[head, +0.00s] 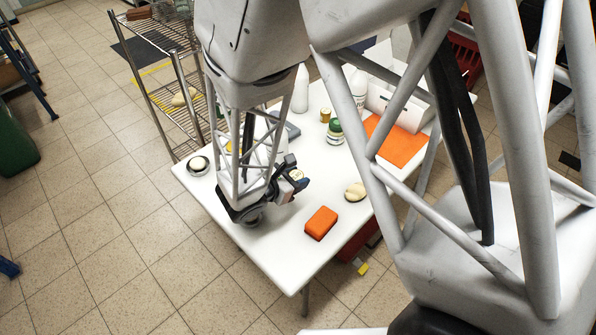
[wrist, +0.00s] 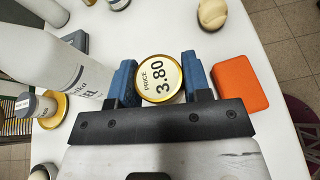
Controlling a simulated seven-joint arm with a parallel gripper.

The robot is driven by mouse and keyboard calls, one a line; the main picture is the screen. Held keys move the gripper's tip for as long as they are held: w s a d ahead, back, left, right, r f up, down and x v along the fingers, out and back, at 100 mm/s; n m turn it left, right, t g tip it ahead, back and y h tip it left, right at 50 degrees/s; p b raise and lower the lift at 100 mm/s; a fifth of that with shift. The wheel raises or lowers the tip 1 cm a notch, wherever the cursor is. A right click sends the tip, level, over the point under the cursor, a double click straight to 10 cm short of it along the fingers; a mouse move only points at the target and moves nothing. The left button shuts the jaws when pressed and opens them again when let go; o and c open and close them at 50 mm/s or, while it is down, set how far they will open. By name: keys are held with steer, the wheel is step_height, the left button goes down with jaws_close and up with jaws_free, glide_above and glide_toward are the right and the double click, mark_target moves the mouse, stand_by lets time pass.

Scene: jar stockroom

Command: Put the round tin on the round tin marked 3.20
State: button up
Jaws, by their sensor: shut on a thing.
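My gripper (wrist: 160,80) is shut on a round tin (wrist: 158,78), with one blue finger on each side. The tin has a gold rim and a white lid reading PRICE 3.80. In the head view my gripper (head: 296,176) is over the near left part of the white table, and the tin (head: 297,174) shows between its fingers. No marking 3.20 can be read in either view. A gold-rimmed round thing (wrist: 57,115) is at the left in the wrist view, with a small white-labelled container (wrist: 30,104) at it; whether it is a tin is unclear.
A white bottle (wrist: 62,72) stands close left of my gripper. An orange block (head: 320,223) and a pale lumpy object (head: 355,191) lie to the right. A green-lidded jar (head: 335,132), small gold tin (head: 325,115) and orange mat (head: 399,146) are farther back. The table's front area is mostly clear.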

steer(key=shift+r, duration=0.1)
step_height(320, 180, up, 16)
steer(key=shift+w, duration=0.1)
steer(key=m+g+h, duration=0.3)
steer(key=m+g, duration=0.2)
steer(key=g, duration=0.1)
glide_above(326, 111)
step_height(326, 111, down, 11)
stand_by(0.5)
steer(key=shift+f, duration=0.2)
steer(key=shift+f, duration=3.05)
